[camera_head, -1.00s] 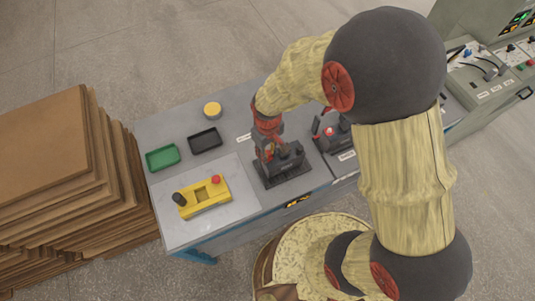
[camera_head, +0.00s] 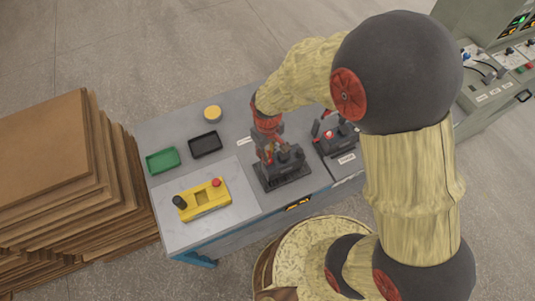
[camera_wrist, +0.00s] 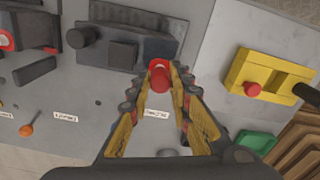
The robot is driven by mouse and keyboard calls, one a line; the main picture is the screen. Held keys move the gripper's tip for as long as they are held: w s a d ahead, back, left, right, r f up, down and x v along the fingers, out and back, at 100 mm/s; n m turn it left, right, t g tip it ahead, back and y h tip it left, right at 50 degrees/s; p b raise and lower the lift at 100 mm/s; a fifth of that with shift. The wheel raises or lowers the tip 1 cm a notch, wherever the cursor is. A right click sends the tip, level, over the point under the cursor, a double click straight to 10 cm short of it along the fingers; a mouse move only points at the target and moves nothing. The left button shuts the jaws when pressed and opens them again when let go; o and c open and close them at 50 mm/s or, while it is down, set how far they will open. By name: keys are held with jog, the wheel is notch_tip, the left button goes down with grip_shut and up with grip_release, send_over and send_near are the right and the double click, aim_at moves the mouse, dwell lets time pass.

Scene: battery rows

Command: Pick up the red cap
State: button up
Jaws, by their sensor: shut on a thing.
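The red cap (camera_wrist: 160,77) is between the fingertips of my gripper (camera_wrist: 161,84) in the wrist view. The fingers are closed in on it from both sides. Behind it is a black battery unit (camera_wrist: 122,35) with a dark post and a square block; I cannot tell whether the cap is clear of the unit. In the head view my gripper (camera_head: 267,152) points down over the left part of the same unit (camera_head: 290,172), and the cap is mostly hidden there.
A yellow box (camera_head: 205,202) with a red button and black knob stands left on the bench. Black (camera_head: 205,144) and green (camera_head: 162,160) trays and a yellow round item (camera_head: 212,114) lie behind. Another black unit (camera_head: 336,138) stands right. Stacked brown sheets (camera_head: 45,150) are beside the bench.

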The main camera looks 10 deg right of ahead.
jog(key=s+d+r+p, duration=0.2)
jog(key=s+d+r, duration=0.6)
jog(key=s+r, duration=0.3)
jog(key=shift+s, duration=0.2)
jog(key=shift+d, duration=0.1)
jog(key=shift+o, duration=1.3)
grip_shut()
jog(key=shift+r+p, duration=0.65)
jog(key=shift+p, duration=0.1)
jog(key=shift+r+p, duration=2.05)
jog(key=shift+r, duration=0.4)
